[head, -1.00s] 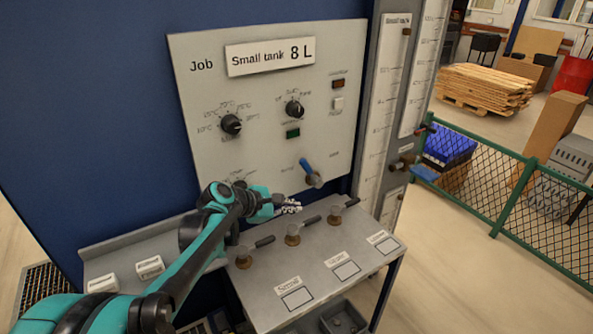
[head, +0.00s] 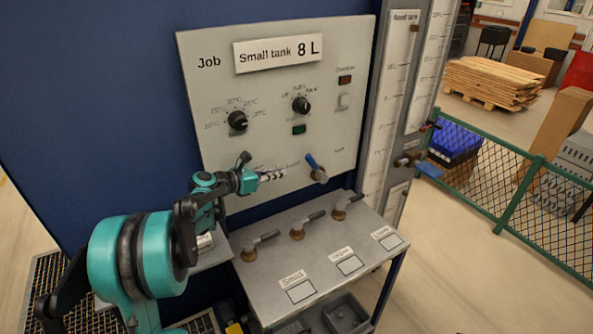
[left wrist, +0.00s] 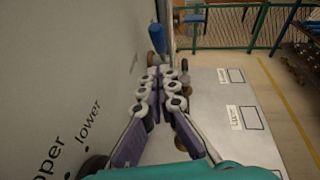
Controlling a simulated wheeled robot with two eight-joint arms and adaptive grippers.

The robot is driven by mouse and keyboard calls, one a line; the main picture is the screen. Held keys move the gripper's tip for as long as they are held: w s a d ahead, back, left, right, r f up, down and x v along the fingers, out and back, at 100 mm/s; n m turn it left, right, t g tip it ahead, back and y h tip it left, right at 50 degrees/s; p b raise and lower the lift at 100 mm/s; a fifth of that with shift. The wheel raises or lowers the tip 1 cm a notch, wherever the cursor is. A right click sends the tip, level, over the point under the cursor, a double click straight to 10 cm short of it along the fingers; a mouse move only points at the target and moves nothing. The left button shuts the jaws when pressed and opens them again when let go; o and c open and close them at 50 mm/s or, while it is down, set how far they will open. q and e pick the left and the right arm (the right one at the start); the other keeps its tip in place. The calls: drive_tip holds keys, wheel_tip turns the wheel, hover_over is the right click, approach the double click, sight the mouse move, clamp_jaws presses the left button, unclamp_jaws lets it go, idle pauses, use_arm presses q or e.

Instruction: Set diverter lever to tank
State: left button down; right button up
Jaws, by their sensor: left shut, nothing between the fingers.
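The diverter lever (head: 313,163) has a blue handle on a grey-brown hub, low on the grey panel (head: 345,120). Its handle tilts up and to the left, between two small labels too blurred to read. My left gripper (head: 284,173) is shut and empty, just left of the lever at about its height, with a small gap. In the left wrist view, the shut fingertips (left wrist: 161,74) point toward the blue handle (left wrist: 157,39), which stands beyond them close to the panel. My right gripper is not in view.
A sign on the panel reads "Small tank 8 L". Black knobs (head: 237,121) sit above my left arm. Several brass valves with dark handles (head: 297,229) stand on the shelf (head: 262,285) below. Sight gauges (head: 385,110) rise at the right. A green fence (head: 510,185) stands beyond.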

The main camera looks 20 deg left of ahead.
use_arm(q)
drive_tip(key=b, duration=0.2)
approach(316, 168)
drive_tip(key=w+a+x, duration=0.1)
drive_tip(key=x, duration=0.4)
drive_tip(key=shift+s+a, duration=0.1)
drive_tip(key=shift+s, duration=0.25)
drive_tip(key=shift+r, duration=0.15)
